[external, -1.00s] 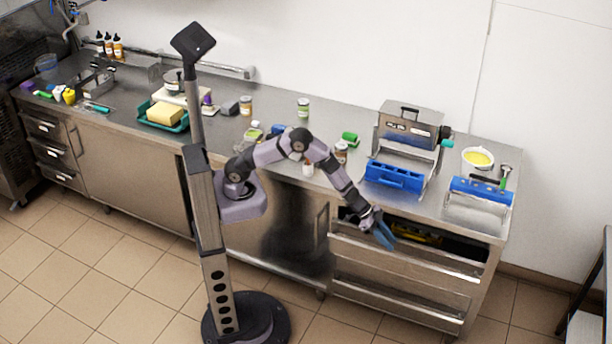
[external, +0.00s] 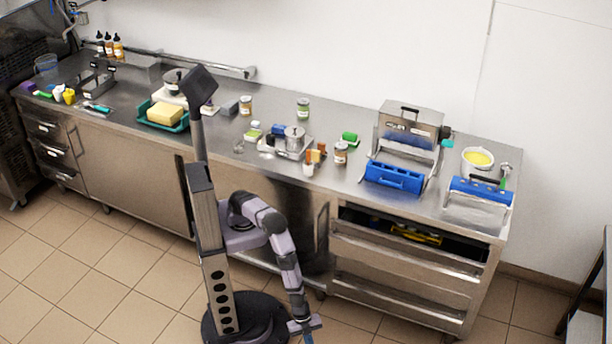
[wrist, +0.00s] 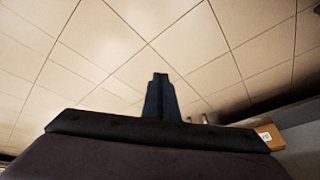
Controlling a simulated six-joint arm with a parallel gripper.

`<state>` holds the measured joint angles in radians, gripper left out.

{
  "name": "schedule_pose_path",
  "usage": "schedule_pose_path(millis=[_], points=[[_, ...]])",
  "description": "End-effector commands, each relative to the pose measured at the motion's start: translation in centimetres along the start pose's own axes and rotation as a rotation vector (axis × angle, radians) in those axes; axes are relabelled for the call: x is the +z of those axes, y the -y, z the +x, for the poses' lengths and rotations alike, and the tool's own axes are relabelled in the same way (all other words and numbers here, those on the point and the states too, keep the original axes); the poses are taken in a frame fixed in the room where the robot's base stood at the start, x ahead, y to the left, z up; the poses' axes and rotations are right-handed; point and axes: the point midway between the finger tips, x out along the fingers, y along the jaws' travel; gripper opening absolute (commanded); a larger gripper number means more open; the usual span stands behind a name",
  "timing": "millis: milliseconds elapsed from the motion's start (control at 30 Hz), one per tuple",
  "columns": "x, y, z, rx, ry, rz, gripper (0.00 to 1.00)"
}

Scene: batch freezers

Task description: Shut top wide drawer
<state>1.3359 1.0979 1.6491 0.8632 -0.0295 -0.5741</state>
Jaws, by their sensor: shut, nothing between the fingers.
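The top wide drawer (external: 405,252) is at the right end of the steel counter in the external view. It stands partly open, with a dark gap above its front panel and a yellow item (external: 416,235) inside. My gripper (external: 306,336) is low near the floor, left of and in front of the drawer, and apart from it. In the wrist view my gripper's fingers (wrist: 160,95) are together, with nothing between them, over floor tiles.
A lower wide drawer (external: 395,296) is below the top one. The counter (external: 340,192) above holds several jars, a metal device (external: 408,130) and blue moulds (external: 394,177). The tiled floor (external: 110,280) in front is clear.

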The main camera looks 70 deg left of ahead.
Motion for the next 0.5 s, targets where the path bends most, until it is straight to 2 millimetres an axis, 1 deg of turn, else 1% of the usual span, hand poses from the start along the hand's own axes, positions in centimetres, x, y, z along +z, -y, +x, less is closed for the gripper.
schedule_pose_path(millis=[33, 100, 167, 233, 300, 367, 400, 467, 500], points=[[1.9, -0.7, 1.4, -0.028, 0.066, 0.057, 0.0], [4.3, -0.6, 2.0, -0.078, 0.164, 0.129, 0.0], [6.4, 0.1, 1.9, -0.127, 0.256, 0.189, 0.0], [8.8, 1.6, 1.3, -0.189, 0.369, 0.258, 0.0], [11.0, 3.6, -0.1, -0.252, 0.492, 0.321, 0.0], [12.7, 5.4, -1.8, -0.306, 0.603, 0.372, 0.0], [13.8, 6.6, -3.1, -0.339, 0.68, 0.408, 0.0], [15.0, 8.2, -5.3, -0.385, 0.794, 0.458, 0.0], [15.7, 9.2, -6.9, -0.413, 0.871, 0.49, 0.0]])
